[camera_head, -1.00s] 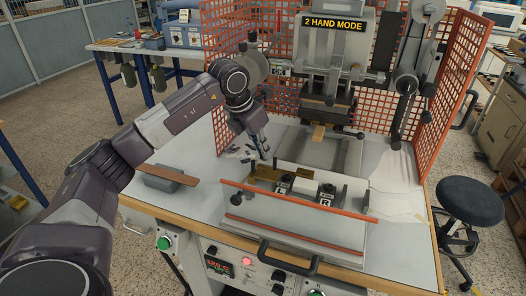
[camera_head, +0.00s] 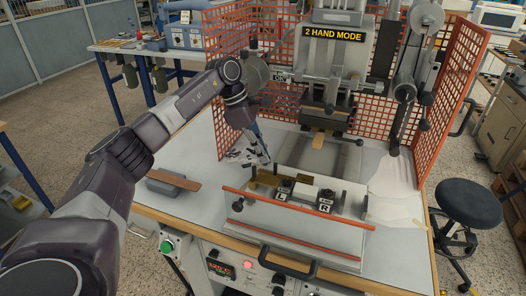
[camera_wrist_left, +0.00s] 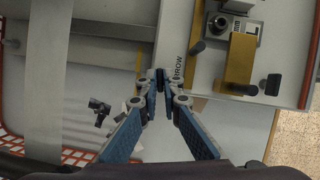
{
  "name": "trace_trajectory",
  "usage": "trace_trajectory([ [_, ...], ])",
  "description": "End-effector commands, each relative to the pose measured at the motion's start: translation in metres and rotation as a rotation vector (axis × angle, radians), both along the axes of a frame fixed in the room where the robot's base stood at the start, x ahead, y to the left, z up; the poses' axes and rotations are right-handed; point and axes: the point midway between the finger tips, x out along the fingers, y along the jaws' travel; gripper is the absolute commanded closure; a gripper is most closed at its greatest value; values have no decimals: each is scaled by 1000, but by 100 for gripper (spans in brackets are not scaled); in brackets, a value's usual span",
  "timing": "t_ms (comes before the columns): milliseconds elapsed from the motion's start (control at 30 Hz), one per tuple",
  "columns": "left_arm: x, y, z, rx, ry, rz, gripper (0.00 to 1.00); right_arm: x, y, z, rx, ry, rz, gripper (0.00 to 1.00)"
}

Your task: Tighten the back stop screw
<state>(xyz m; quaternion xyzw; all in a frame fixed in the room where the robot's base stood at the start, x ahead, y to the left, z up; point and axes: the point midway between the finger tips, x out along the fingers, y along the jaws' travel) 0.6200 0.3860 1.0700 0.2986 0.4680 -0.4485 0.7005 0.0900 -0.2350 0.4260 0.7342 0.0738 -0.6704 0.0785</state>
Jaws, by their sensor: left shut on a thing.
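The stamping press (camera_head: 330,75) stands on a light bench, with a white fixture bed in front. Brass-coloured stop bars (camera_head: 262,184) lie at the bed's left end; they also show in the left wrist view (camera_wrist_left: 238,62). My left gripper (camera_head: 264,158) points down just behind these bars. In the left wrist view the left gripper (camera_wrist_left: 159,88) has its blue-padded fingertips closed together at the edge of the fixture plate (camera_wrist_left: 182,52). They are shut on a small dark part, seemingly the back stop screw (camera_wrist_left: 160,74), mostly hidden by the tips. My right gripper is not in view.
Orange mesh guards (camera_head: 228,70) flank the press. Small dark loose parts (camera_wrist_left: 100,112) lie on the bench near the left gripper. A grey block with a brown strip (camera_head: 174,180) sits at the left. A red-orange bar (camera_head: 290,203) crosses the front of the fixture.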

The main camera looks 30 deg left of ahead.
Motion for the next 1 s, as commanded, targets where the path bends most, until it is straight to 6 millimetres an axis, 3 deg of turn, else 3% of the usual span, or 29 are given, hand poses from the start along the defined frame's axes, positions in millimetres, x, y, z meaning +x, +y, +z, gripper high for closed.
trace_trajectory([
  [400, 2, 0, 2, 0, -3, -187, 100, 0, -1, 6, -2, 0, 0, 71],
  [967, 2, 0, 1, 1, -3, -214, 100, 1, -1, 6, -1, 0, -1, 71],
  [1000, 2, 0, 1, 1, -3, -214, 90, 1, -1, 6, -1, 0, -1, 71],
])
